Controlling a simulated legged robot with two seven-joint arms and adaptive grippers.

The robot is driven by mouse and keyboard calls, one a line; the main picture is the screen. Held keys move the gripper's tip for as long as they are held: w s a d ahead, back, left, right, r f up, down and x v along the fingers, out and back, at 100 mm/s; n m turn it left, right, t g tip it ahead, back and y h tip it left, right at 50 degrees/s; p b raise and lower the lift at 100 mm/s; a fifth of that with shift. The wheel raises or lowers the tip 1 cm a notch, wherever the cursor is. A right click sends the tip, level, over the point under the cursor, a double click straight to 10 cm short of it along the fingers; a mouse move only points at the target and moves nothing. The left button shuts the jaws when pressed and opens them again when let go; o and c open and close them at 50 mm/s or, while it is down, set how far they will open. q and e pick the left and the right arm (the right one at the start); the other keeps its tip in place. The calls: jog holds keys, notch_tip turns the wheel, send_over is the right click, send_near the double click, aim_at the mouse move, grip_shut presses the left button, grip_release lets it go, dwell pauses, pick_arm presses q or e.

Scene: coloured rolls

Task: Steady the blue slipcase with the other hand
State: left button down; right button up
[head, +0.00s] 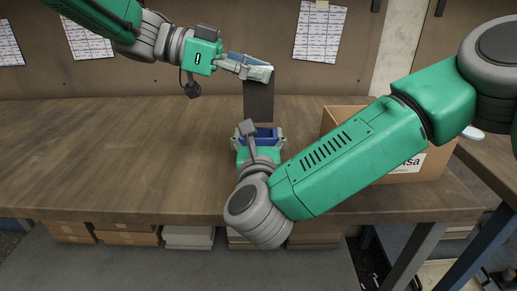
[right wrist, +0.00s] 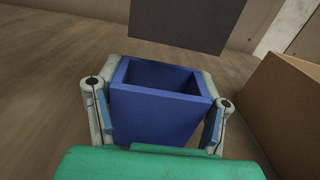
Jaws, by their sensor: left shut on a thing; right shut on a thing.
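The blue slipcase (right wrist: 157,117) stands upright on the table with its open top facing up, and it looks empty inside. In the head view the slipcase (head: 262,140) is partly hidden by my right arm. My right gripper (head: 259,140) is shut on the slipcase, with one finger on each side; in the right wrist view its fingers (right wrist: 157,115) press the left and right walls. My left gripper (head: 259,70) is shut on a dark grey flat panel (head: 258,100), which hangs upright above and just behind the slipcase opening, apart from it. The panel's lower part also shows in the right wrist view (right wrist: 192,22).
A cardboard box (head: 432,168) stands on the table to the right, close to my right gripper and partly behind my right arm. The wooden table (head: 110,150) is clear on the left. A board with pinned papers (head: 320,32) rises behind the table.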

pick_arm(q)
jog(key=shift+r, duration=0.25)
pick_arm(e)
jog(key=shift+f, duration=0.4)
pick_arm(q)
jog(key=shift+s+r, duration=0.25)
jog(key=shift+s, duration=0.1)
jog(key=s+r, duration=0.3)
jog(key=s, duration=0.3)
jog(key=shift+s+a+r, duration=0.15)
jog(key=shift+a+r, duration=0.1)
jog(key=shift+a, duration=0.1)
pick_arm(e)
jog(key=o, duration=1.4)
pick_arm(q)
jog(key=shift+w+f, duration=0.1)
jog(key=shift+w, duration=0.1)
pick_arm(e)
jog(key=shift+o, duration=0.2)
jog(key=shift+w+r, duration=0.1)
pick_arm(q)
jog(key=shift+s, duration=0.1)
pick_arm(e)
jog(key=shift+r, duration=0.15)
